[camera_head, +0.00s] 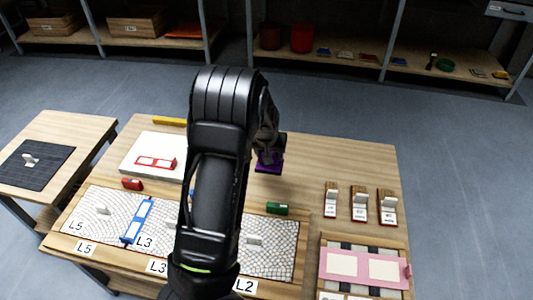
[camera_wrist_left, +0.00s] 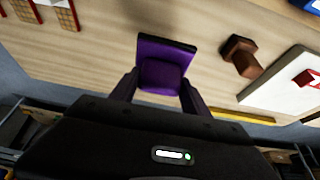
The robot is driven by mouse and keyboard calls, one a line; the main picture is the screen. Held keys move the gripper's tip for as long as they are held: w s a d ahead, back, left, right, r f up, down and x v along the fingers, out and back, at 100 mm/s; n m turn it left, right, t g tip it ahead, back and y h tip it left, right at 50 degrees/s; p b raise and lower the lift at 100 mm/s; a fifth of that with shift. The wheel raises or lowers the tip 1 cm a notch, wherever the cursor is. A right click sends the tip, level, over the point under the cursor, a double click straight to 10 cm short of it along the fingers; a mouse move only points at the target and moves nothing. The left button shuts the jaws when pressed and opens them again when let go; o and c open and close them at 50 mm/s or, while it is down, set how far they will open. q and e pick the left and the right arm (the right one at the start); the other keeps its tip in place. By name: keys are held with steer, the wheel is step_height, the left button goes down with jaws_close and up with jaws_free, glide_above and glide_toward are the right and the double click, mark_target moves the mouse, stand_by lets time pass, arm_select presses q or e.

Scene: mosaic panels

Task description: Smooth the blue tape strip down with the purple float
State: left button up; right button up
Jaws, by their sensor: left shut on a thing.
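The purple float (camera_head: 268,163) is in my left gripper (camera_head: 267,148), above the table behind the mosaic panels. In the left wrist view the float (camera_wrist_left: 166,49) shows its flat purple plate with a dark edge, its block between the two fingers of my left gripper (camera_wrist_left: 160,82). The blue tape strip (camera_head: 137,222) lies at a slant on the seam between two white mosaic panels at the left, well away from the float. My left arm hides the middle of the panel row. My right gripper is out of view.
Red (camera_head: 132,184) and green (camera_head: 277,208) blocks lie near the panels. Small upright holders (camera_head: 359,205) and a pink panel (camera_head: 335,264) are at the right. A brown wooden piece (camera_wrist_left: 240,56) is near the float.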

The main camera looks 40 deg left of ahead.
arm_select(q)
steer(key=s+d+r+m+h, duration=0.1)
steer(key=d+r+m, duration=0.2)
steer(key=d, duration=1)
steer(key=s+d+r+m+h, duration=0.1)
steer(key=d+r+m, duration=0.1)
steer(key=d+r, duration=0.6)
steer(key=d, duration=0.5)
steer(key=shift+d+m+t, duration=0.25)
steer(key=shift+m+t, duration=0.15)
steer(key=shift+s, duration=0.1)
